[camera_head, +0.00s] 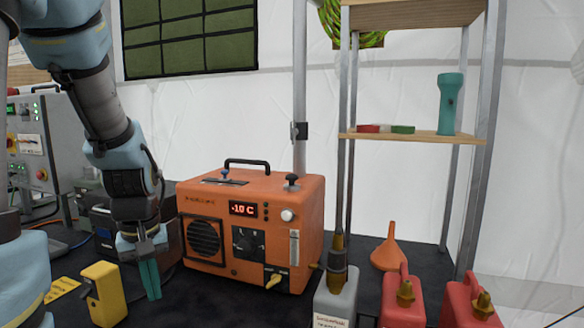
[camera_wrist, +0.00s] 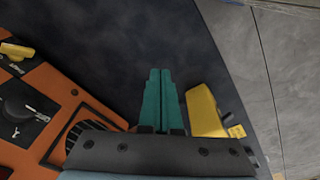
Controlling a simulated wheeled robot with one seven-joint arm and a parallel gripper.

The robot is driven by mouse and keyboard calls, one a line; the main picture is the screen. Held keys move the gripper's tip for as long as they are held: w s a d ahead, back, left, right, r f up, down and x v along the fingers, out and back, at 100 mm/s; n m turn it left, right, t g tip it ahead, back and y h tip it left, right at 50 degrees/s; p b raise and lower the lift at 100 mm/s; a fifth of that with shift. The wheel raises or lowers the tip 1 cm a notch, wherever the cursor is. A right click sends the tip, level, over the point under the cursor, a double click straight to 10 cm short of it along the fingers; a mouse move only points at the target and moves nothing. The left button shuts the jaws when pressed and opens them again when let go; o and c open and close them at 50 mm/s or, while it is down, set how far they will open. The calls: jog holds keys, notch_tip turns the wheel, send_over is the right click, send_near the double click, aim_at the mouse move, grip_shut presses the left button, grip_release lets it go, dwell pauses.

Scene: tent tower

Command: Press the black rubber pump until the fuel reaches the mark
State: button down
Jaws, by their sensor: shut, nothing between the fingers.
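The orange heater (camera_head: 255,225) stands on the dark table with a lit "-10°C" display. A black knob-like piece on its top right (camera_head: 292,180) looks like the rubber pump. A narrow clear upright gauge (camera_head: 294,247) is on its front right; its fuel level and mark are too small to read. My gripper (camera_head: 151,282), with green fingers, points down left of the heater, apart from it. Its fingers are shut and empty, and they also show in the wrist view (camera_wrist: 160,75). The heater's orange front shows at the left there (camera_wrist: 75,110); the pump does not.
A yellow device (camera_head: 104,293) stands just left of my gripper. A grey can (camera_head: 335,302), red cans (camera_head: 403,300) and an orange funnel (camera_head: 389,248) stand right of the heater. A metal pole (camera_head: 299,90) rises behind it. Dark table (camera_wrist: 120,40) is clear beyond my fingertips.

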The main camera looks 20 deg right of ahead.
jog(key=w+d+r+n+p, duration=0.35)
jog(key=w+d+r, duration=0.25)
jog(key=d+r, duration=0.25)
jog(key=n+g+p, duration=0.1)
jog(key=n+p, duration=0.6)
send_near(292, 180)
jog(key=shift+y, duration=0.4)
jog(key=w+a+f, duration=0.1)
jog(key=a, duration=0.1)
jog(key=w+a+f, duration=0.1)
jog(key=a+f, duration=0.1)
jog(key=a, duration=0.1)
jog(key=w+a+f, duration=0.1)
jog(key=a+f, duration=0.1)
jog(key=shift+w+a, duration=0.15)
jog(key=shift+w, duration=0.2)
jog(key=s+d+r+n+p, duration=0.2)
jog(key=d+r, duration=0.4)
jog(key=d, duration=0.3)
jog(key=shift+d+r+n+y+p, duration=0.3)
jog(key=shift+n+p, duration=0.35)
jog(key=shift+n, duration=0.4)
jog(key=shift+s+f, duration=0.1)
jog(key=shift+s, duration=0.05)
